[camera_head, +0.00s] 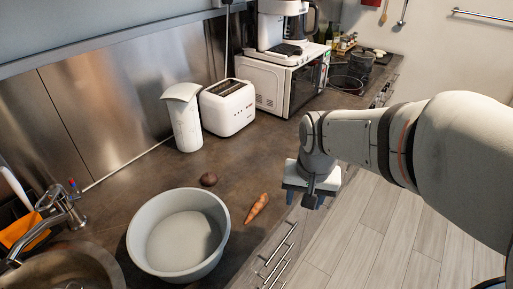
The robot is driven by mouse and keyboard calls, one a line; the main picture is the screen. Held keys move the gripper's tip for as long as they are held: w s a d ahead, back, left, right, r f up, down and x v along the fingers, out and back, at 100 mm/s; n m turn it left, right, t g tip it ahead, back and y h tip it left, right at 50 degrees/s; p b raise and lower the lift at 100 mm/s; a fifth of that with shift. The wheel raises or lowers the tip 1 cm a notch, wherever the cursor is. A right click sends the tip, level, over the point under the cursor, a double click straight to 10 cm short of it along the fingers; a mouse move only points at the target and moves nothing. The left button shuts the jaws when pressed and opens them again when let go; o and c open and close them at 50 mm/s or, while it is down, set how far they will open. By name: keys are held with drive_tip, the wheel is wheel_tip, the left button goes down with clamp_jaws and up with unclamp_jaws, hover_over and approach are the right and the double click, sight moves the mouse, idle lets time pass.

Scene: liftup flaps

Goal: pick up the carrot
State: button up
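The carrot (257,208) is orange-brown and lies on the dark countertop near its front edge, just right of a large grey bowl (135,238). My gripper (304,203) is to the right of the carrot, past the counter's front edge in the picture, pointing down. It is apart from the carrot. Two blue-grey fingertips show below its white body with a gap between them, and nothing shows between them. Its height over the floor is hard to tell.
A round brown item (208,179) lies behind the bowl. A white canister (184,122), a toaster (228,107) and a microwave (282,82) with a coffee maker on top stand along the wall. A sink with a faucet (62,205) is at left. Drawer handles (281,245) line the counter front.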

drive_tip(key=w+a+f+m+g+p, duration=0.1)
drive_tip(key=w+a+f+m, duration=0.1)
drive_tip(key=w+a, duration=0.3)
drive_tip(key=m+p, duration=0.1)
drive_tip(key=m, duration=0.1)
hover_over(256, 206)
drive_tip(key=s, duration=0.1)
drive_tip(key=shift+g, duration=0.4)
wheel_tip(256, 206, down, 7)
drive_tip(key=shift+d+r, duration=0.1)
drive_tip(key=shift+d, duration=0.05)
drive_tip(key=shift+w+a+f+p, duration=0.15)
drive_tip(key=shift+f+p, duration=0.3)
drive_tip(key=shift+f, duration=1.35)
drive_tip(key=shift+w+a+f+p, duration=0.1)
drive_tip(key=shift+w+f+p, duration=0.25)
drive_tip(key=shift+f, duration=1.4)
drive_tip(key=shift+s+d, duration=0.1)
drive_tip(key=shift+c, duration=0.3)
clamp_jaws()
wheel_tip(256, 206, up, 10)
drive_tip(key=b, duration=0.1)
